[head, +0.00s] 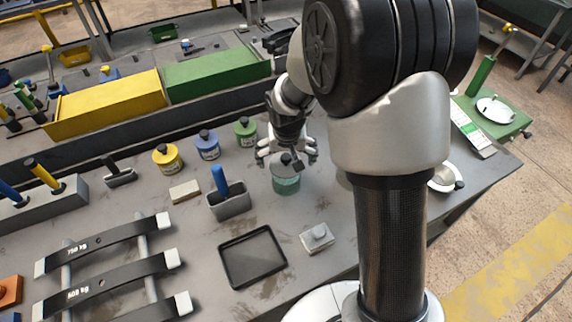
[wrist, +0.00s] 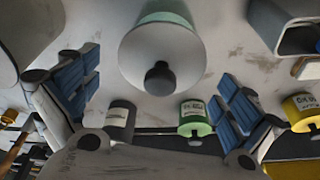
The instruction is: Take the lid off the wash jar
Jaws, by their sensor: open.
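The wash jar (head: 286,184) is a pale green glass jar standing on the grey bench; its green wall also shows at the top of the wrist view (wrist: 166,14). Its lid (wrist: 143,52) is a round pale grey disc with a dark knob (wrist: 160,77) in the middle, and it sits on the jar. My gripper (head: 286,160) is open, over the jar. In the wrist view its blue-padded fingers (wrist: 158,98) stand wide apart to the left and right of the lid, with nothing held. In the head view the gripper partly hides the lid.
Yellow (head: 167,158), blue (head: 207,145) and green (head: 245,131) pots stand behind and left. A grey holder with a blue handle (head: 228,202) is close left of the jar. A black tray (head: 252,257) and small grey block (head: 317,238) lie in front. Bare bench lies between.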

